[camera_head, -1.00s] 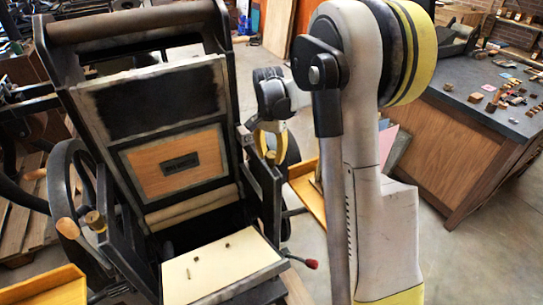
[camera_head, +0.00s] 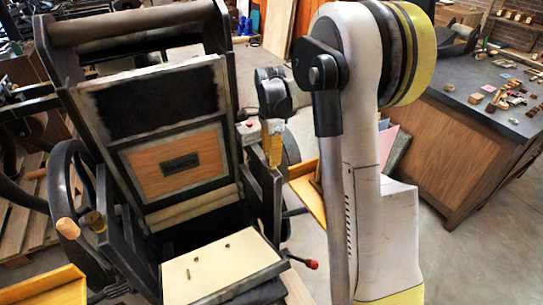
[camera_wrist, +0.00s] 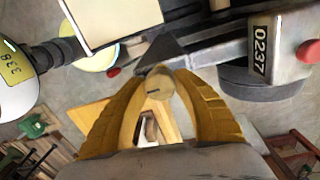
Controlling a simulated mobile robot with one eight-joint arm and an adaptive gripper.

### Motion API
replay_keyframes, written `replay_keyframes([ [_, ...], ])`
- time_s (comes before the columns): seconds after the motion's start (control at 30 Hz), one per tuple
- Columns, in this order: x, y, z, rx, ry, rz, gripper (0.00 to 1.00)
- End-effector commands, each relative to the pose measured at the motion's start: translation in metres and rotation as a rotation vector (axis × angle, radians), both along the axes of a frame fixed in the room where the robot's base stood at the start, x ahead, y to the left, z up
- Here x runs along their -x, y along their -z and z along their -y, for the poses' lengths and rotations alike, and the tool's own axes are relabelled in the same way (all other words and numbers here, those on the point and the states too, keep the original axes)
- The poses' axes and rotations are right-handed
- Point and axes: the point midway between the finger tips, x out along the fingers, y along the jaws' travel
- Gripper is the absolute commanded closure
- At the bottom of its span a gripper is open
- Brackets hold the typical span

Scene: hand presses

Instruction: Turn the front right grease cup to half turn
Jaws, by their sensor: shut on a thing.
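The front right grease cup (camera_wrist: 158,90) is a round brass cap with a short dark line on its top, seen in the wrist view. My gripper (camera_wrist: 160,82) has its two yellow fingers around the cap, one on each side, shut on it. The dark line lies roughly level across that picture. In the head view my gripper (camera_head: 273,150) is at the press's right side post, pointing down, and the cup there is hidden by the fingers. A similar brass cup (camera_head: 95,220) sits on the left post.
The press (camera_head: 150,100) has a raised framed lid and a cream bed plate (camera_head: 220,268) with small bits on it. A red-tipped lever (camera_head: 311,264) sticks out at right. A yellow tray (camera_head: 308,195) lies behind my arm. A dark-topped bench (camera_head: 470,110) stands at right.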

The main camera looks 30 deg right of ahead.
Motion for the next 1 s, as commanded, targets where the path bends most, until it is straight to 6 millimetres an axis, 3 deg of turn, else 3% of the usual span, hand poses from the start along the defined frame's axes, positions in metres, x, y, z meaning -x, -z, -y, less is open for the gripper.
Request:
replay_keyframes([
  [0.53, -0.0001, 0.0003, -0.0006, -0.001, 0.027, 0.000, 0.97],
  [0.57, -0.0001, 0.0003, -0.0006, -0.001, 0.027, 0.000, 0.64],
  [0.63, -0.0001, 0.0002, -0.0005, -0.001, 0.027, 0.000, 0.43],
  [1.0, -0.0005, -0.0041, -0.0001, -0.001, 0.027, 0.000, 0.42],
])
